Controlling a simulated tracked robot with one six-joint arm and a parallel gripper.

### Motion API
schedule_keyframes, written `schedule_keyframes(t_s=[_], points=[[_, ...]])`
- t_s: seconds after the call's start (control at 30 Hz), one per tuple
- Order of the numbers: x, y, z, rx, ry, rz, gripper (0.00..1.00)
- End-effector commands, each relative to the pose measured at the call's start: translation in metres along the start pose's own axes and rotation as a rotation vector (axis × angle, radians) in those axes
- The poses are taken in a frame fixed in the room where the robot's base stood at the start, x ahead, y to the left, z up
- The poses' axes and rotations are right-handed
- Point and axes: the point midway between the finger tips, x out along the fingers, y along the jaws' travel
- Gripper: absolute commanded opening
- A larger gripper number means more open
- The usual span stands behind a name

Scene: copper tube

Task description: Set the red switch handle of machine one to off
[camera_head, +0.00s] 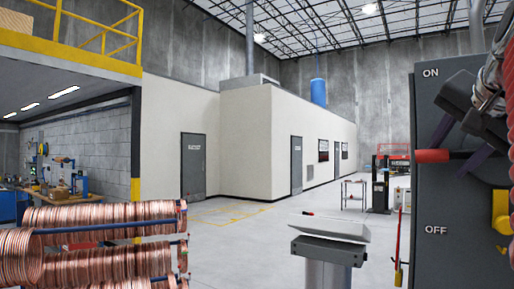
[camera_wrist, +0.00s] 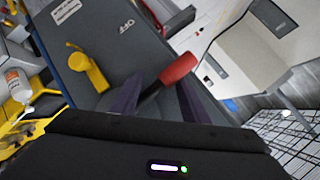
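The red switch handle (camera_head: 445,155) sticks out to the left across the face of the dark grey switch box (camera_head: 425,195), at a height between the ON mark above and the OFF mark below. My gripper (camera_head: 455,145) is at the handle, with one purple finger above it and one below. The wrist view shows the red handle (camera_wrist: 178,68) with its dark shaft running between the two spread purple fingers (camera_wrist: 157,92). Gaps show beside the shaft, so my gripper looks open around it. The handle's pivot is hidden behind my gripper.
A yellow knob (camera_wrist: 85,65) sits on the box face near the OFF end. Copper tube coils (camera_head: 100,250) hang on a rack at the lower left. A grey pedestal (camera_head: 328,255) stands left of the box. Open floor lies behind it.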

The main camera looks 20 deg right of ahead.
Motion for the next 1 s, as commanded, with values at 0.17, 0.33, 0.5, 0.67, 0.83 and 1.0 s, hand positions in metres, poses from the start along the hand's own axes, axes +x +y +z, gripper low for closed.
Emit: schedule_keyframes(t_s=[0.17,0.33,0.5,0.67,0.83,1.0], points=[[-0.006,-0.009,-0.008,-0.004,0.008,-0.004,0.39],[-0.010,-0.012,-0.010,-0.005,0.011,-0.005,0.39],[-0.011,-0.013,-0.010,-0.007,0.013,-0.005,0.39],[-0.010,-0.012,-0.009,-0.005,0.006,-0.002,0.39],[-0.015,-0.009,-0.010,-0.005,0.008,0.000,0.39],[-0.023,-0.004,-0.009,-0.004,0.008,0.002,0.39]])
